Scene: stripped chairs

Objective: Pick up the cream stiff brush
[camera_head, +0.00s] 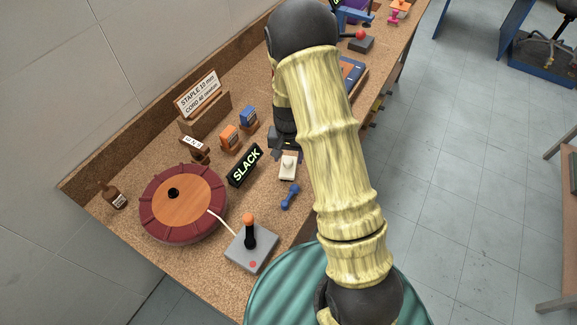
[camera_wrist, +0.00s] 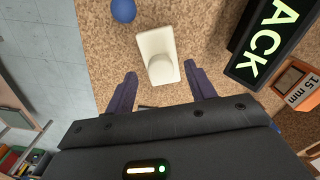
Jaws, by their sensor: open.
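The cream stiff brush (camera_head: 288,166) lies on the cork-brown bench top, a pale block with a rounded knob on it. It also shows in the wrist view (camera_wrist: 154,42), at the upper middle. My gripper (camera_wrist: 160,71) is open, with its two dark fingers spread to the left and right of the brush's near end. I cannot tell from the wrist view how high the fingertips are above the bench. In the head view my gripper (camera_head: 279,146) is a dark shape just behind the brush, partly hidden by my arm.
A black SLACK sign (camera_head: 245,166) stands left of the brush, and a blue dumbbell-shaped object (camera_head: 290,196) lies in front. A joystick box (camera_head: 251,248) and a round maroon cushion-like disc (camera_head: 184,203) are further left. Orange (camera_head: 230,138) and blue (camera_head: 249,117) labelled blocks stand behind.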

